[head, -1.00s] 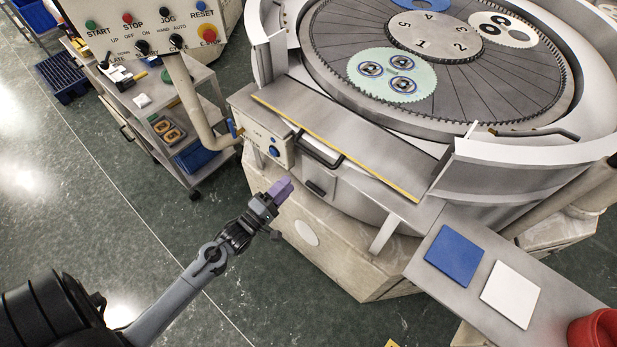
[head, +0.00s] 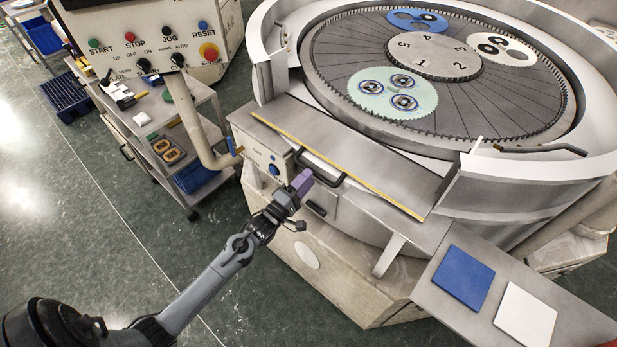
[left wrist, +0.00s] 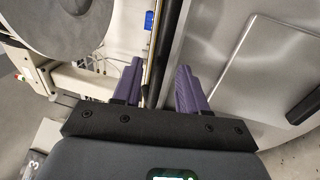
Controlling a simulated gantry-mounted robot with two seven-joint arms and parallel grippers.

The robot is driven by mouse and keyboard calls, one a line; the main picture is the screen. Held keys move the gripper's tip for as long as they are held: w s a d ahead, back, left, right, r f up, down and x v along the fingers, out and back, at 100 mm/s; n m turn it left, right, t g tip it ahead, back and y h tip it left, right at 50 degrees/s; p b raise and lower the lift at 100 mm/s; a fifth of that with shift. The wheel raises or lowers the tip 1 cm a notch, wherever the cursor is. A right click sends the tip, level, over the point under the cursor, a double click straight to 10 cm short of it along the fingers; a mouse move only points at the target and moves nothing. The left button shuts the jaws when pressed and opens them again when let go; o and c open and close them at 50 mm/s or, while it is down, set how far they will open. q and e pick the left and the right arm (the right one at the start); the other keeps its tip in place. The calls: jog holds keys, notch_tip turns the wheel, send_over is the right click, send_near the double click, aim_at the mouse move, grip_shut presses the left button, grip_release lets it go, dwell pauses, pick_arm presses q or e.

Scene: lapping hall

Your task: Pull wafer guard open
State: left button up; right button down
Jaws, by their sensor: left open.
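The wafer guard (head: 350,150) is a flat grey panel with a yellow front edge, lying in front of the round lapping machine; it looks closed. Its black bar handle (head: 322,168) sits on the front side. My left gripper (head: 302,182) is at the left end of this handle, with purple fingers. In the left wrist view my left gripper (left wrist: 160,66) is open, fingers apart. A dark bar, apparently the handle (left wrist: 166,45), runs between the fingers; I cannot tell whether they touch it. My right gripper is not in view.
A second, shorter black handle (head: 316,208) sits just below. A control box with a blue knob (head: 274,168) is to the left. A side shelf holds a blue pad (head: 463,278) and a white pad (head: 525,315). A cart (head: 150,122) stands at the left; floor between is free.

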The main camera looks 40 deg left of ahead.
pick_arm(q)
jog(key=shift+w+r, duration=0.15)
jog(key=shift+w, duration=0.6)
grip_shut()
